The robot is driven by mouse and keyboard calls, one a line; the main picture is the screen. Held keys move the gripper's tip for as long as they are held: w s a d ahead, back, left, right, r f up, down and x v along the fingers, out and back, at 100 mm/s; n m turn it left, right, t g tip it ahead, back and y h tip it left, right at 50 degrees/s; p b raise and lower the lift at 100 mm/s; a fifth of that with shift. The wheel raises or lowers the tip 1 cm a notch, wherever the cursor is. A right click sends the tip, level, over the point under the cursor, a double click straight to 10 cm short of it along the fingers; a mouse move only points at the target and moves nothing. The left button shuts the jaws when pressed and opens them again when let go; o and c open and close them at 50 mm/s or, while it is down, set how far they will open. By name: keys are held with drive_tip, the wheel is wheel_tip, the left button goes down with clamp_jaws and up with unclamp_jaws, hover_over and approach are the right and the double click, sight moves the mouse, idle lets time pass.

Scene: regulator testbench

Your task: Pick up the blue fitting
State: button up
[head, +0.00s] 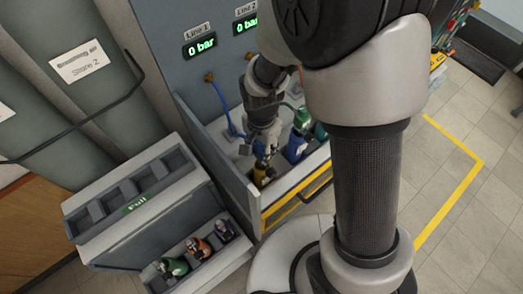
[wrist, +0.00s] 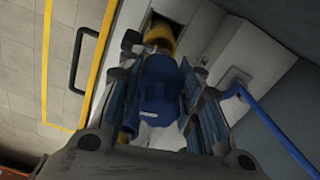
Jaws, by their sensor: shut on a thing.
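The blue fitting (wrist: 158,88) sits between the two fingers of my gripper (wrist: 158,95) in the wrist view, and the fingers press on its sides. In the head view my gripper (head: 262,147) points down into the grey bench drawer, just above a yellow and black fitting (head: 263,172). A bit of blue (head: 259,149) shows between the fingers there, mostly hidden by them. I cannot tell whether the blue fitting is clear of its slot. The yellow part (wrist: 160,36) shows just beyond the blue fitting in the wrist view.
Another blue fitting (head: 296,146) and a green one (head: 303,118) stand to the right in the drawer. A blue hose (head: 230,122) hangs close by on the left. A grey rack marked "Full" (head: 130,190) holds green, orange and purple fittings in its lower tray.

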wheel_tip(320, 180, up, 17)
drive_tip(key=p, duration=0.4)
drive_tip(key=shift+r, duration=0.15)
